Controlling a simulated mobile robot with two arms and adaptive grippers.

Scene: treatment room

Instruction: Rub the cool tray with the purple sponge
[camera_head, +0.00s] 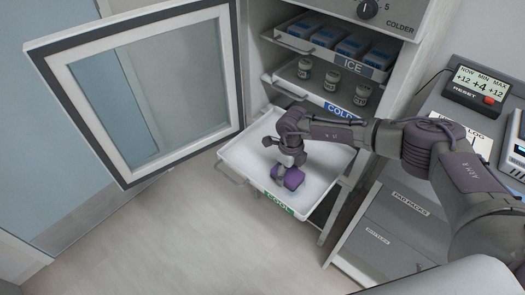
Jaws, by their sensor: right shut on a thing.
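The cool tray (240,163) is a white pull-out tray with a green "COOL" label, drawn out of the fridge at the lowest visible level. The purple sponge (292,179) is over the tray's floor near its front right part; it seems to touch the floor. My right gripper (287,172) points down over the tray and is shut on the sponge. The arm hides part of the tray's back and right side. My left gripper is not in view.
The fridge door (135,95) stands open at the left. Above are the ice tray (364,70) with several blue packs and the cold tray (336,108) with several vials. A cabinet (402,215) with a temperature display (477,84) stands at the right. The floor in front is clear.

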